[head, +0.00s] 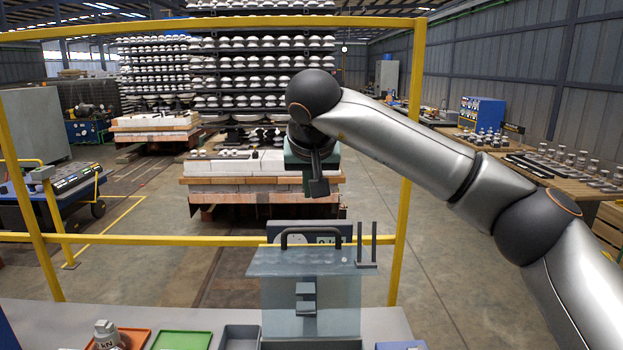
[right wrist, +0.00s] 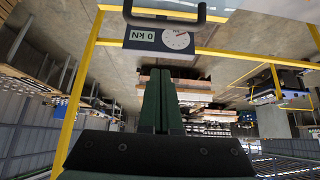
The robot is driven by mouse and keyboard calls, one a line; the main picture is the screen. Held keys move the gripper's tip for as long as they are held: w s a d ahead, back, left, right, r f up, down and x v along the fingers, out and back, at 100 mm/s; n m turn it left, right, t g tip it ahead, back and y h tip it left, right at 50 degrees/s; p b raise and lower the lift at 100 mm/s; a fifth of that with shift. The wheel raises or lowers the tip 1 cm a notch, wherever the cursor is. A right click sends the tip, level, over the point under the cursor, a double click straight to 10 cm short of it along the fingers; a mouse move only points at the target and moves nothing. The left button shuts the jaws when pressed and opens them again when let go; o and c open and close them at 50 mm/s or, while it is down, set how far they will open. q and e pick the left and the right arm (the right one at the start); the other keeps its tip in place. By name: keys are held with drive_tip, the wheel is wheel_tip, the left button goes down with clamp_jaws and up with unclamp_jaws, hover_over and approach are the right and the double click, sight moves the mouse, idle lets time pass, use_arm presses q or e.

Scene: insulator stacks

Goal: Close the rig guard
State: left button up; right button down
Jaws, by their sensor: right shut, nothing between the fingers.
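The rig guard (head: 280,300) is a clear, see-through panel on the rig at the bottom middle of the head view. A dark bar handle (head: 314,233) stands at its top edge; the handle also crosses the top of the right wrist view (right wrist: 165,17). Grey stepped parts (head: 306,298) show through the panel. A grey box with a dial and a "0 kN" display (right wrist: 160,39) sits behind the handle. My right gripper (head: 318,188) is shut and empty, above the handle and apart from it. Its fingers show together in the right wrist view (right wrist: 160,78). My left gripper is out of view.
A yellow frame (head: 402,240) surrounds the rig's far side, with a crossbar behind the handle. Two dark upright posts (head: 367,243) stand right of the handle. On the bench lie an orange tray (head: 138,337) with a weight, a green tray (head: 182,341) and a grey bin (head: 240,338).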

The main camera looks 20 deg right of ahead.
drive_tip(key=f, duration=0.3)
drive_tip(key=f+p, duration=0.1)
drive_tip(key=f, duration=0.1)
drive_tip(key=shift+w+d+f, duration=0.1)
drive_tip(key=shift+w+d, duration=0.05)
drive_tip(key=shift+w, duration=0.2)
drive_tip(key=shift+s+f, duration=0.2)
drive_tip(key=shift+s, duration=0.3)
